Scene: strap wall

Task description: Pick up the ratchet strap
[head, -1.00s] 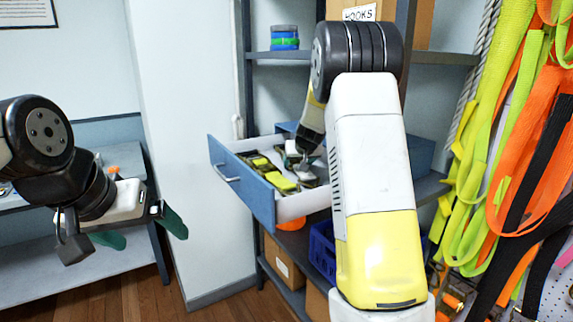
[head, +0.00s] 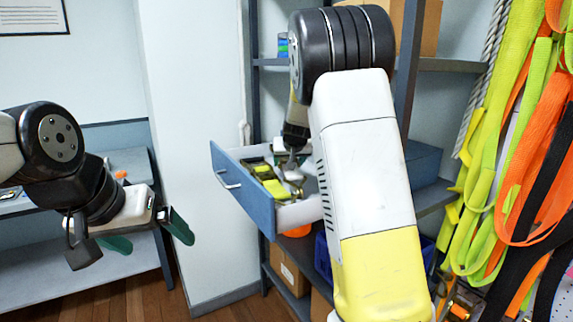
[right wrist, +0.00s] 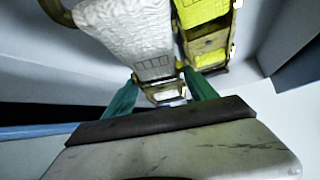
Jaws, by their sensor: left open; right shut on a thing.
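Ratchet straps lie in the open blue drawer (head: 240,190); a yellow-green one (head: 275,187) shows behind the drawer front. My right gripper (head: 294,172) reaches down into the drawer, its fingers hard to make out there. In the right wrist view its green fingers (right wrist: 160,95) are shut on a ratchet strap with pale grey webbing (right wrist: 128,35) and a metal part between the fingertips. A yellow strap (right wrist: 205,50) lies right beside it. Whether the held strap is clear of the drawer floor I cannot tell. My left gripper (head: 150,232) is open and empty, away at the left.
The drawer sticks out from a dark shelf unit (head: 405,95). A blue crate (head: 322,258) and a cardboard box (head: 288,267) are below it. Orange, yellow and black straps (head: 525,160) hang at the right. A low grey shelf (head: 75,270) stands behind my left arm.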

